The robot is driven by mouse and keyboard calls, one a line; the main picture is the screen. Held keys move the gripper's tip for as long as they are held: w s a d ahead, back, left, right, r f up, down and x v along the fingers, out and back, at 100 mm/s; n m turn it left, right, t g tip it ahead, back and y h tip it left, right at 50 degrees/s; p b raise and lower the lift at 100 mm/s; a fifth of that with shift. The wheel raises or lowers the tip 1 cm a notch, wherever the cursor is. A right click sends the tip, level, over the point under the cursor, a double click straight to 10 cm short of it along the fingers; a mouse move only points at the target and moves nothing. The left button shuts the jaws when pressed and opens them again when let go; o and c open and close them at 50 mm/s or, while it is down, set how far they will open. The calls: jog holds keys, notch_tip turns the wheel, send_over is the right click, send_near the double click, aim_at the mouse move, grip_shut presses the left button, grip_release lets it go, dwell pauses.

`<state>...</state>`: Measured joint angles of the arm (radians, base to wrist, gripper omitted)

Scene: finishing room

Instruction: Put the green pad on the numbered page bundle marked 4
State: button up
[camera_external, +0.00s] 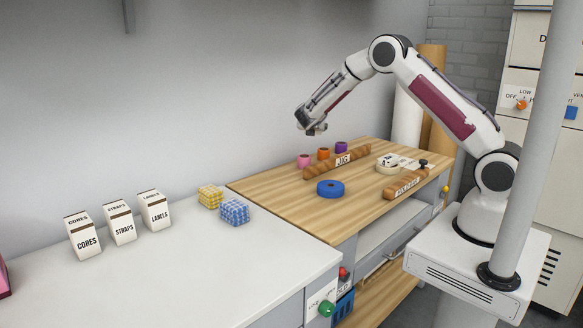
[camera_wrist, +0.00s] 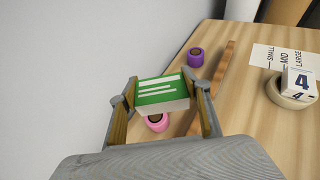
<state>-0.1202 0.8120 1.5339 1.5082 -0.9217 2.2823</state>
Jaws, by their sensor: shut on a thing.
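My gripper (camera_external: 314,128) is raised above the far left part of the wooden bench top. In the wrist view its two fingers are closed on the green pad (camera_wrist: 162,90), a small block with a green, white-lined face and white sides. I cannot make out the pad in the external view. The page bundle marked 4 (camera_wrist: 299,82) is a white block with a dark 4, at the right edge of the wrist view. It sits on or in a cream ring (camera_wrist: 292,97), well apart from the held pad. In the external view the bundle (camera_external: 387,159) is small.
A wooden bar marked JIG (camera_external: 325,167) lies between my gripper and the bundle. Pink (camera_external: 304,160), orange (camera_external: 323,154) and purple (camera_external: 341,148) spools stand behind it. A blue ring (camera_external: 330,189) lies in front. A label card (camera_wrist: 285,57) lies beside the bundle.

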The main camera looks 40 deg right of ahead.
jog(key=s+d+m+g+h, duration=0.1)
jog(key=s+d+m+g, duration=0.1)
jog(key=s+d, duration=0.55)
jog(key=s+d+m+g+h, duration=0.15)
jog(key=s+d, duration=0.25)
jog(key=d, duration=0.6)
jog(key=m+g, duration=0.4)
jog(key=g, duration=0.1)
send_over(390, 157)
jog(key=shift+t, duration=0.25)
jog(key=shift+f, duration=0.1)
jog(key=shift+w+f, duration=0.1)
jog(key=shift+f, duration=2.9)
jog(key=shift+f, duration=1.9)
